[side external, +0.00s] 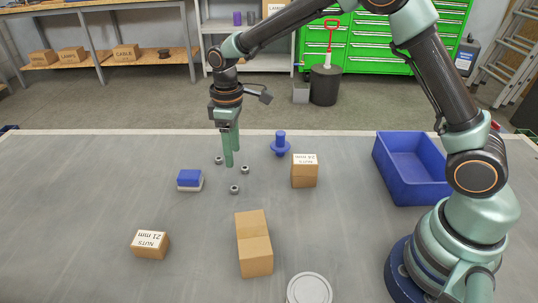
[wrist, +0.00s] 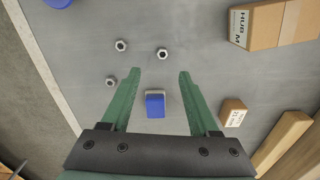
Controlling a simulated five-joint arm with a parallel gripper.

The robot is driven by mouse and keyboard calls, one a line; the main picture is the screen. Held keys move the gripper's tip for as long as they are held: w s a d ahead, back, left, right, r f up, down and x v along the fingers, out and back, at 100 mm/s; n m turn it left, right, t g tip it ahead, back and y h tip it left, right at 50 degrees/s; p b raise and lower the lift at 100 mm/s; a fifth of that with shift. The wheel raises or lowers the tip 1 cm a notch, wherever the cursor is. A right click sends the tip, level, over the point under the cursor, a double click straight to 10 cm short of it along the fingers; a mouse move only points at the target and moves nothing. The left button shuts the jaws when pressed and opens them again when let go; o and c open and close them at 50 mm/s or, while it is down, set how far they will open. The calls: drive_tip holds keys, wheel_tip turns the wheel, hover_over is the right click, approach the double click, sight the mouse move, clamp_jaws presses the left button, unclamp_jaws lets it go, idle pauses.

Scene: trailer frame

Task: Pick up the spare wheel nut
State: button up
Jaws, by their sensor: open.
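Three small grey metal nuts lie apart on the grey tabletop: one at the left (side external: 219,160), one to the right (side external: 244,169) and one nearer the camera (side external: 234,189). The wrist view also shows three nuts, at the upper left (wrist: 121,45), upper middle (wrist: 162,54) and left (wrist: 111,83). I cannot tell which one is the spare. My gripper (side external: 233,158) points down among the nuts, with its green fingers apart and nothing held. In the wrist view, my gripper (wrist: 158,73) has no nut between its fingertips; one nut lies just beyond them.
A blue-topped block (side external: 190,180) lies left of the nuts; it also shows between the fingers in the wrist view (wrist: 155,104). A blue flanged part (side external: 280,144), nut boxes (side external: 304,176) (side external: 150,246), a long carton (side external: 254,243), a tin (side external: 309,288) and a blue bin (side external: 410,195) stand around.

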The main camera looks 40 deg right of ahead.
hover_over(236, 188)
drive_tip(key=f, duration=0.5)
drive_tip(key=shift+w+d+f, duration=0.2)
drive_tip(key=shift+f, duration=0.05)
drive_tip(key=shift+s+a+f, duration=0.1)
drive_tip(key=shift+f, duration=1.2)
drive_tip(key=shift+a+f, duration=0.1)
drive_tip(key=shift+f, duration=1.2)
clamp_jaws()
